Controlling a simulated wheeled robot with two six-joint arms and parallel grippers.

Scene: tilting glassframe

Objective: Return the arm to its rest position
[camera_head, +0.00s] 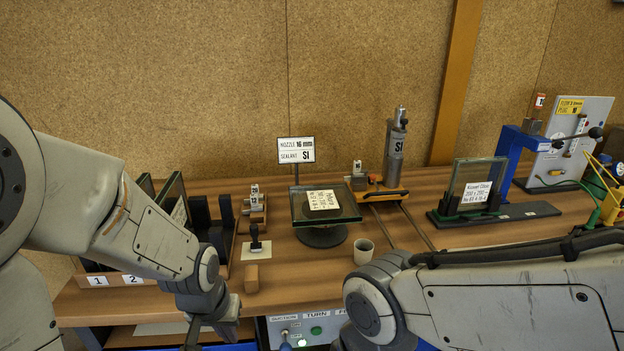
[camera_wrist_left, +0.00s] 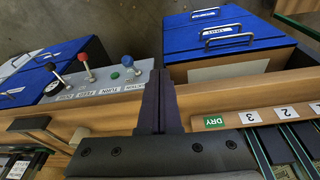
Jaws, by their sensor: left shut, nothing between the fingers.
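My left arm (camera_head: 150,235) reaches in from the left in the head view and bends down at the wrist near the table's front edge. My left gripper (camera_head: 192,335) points downward there, partly cut off by the picture's lower edge. In the left wrist view its two dark fingers (camera_wrist_left: 157,100) are pressed together with nothing between them. They are in front of the table's wooden edge (camera_wrist_left: 110,122). My right arm (camera_head: 500,300) fills the lower right of the head view; its gripper is out of the picture.
A numbered rack (camera_head: 120,279) with glass panes stands beside my left arm. A wooden block (camera_head: 251,278), a cup (camera_head: 363,251) and a glass plate on a round stand (camera_head: 325,205) are on the table. A lever panel (camera_wrist_left: 95,85) and blue-topped boxes (camera_wrist_left: 225,35) lie below the edge.

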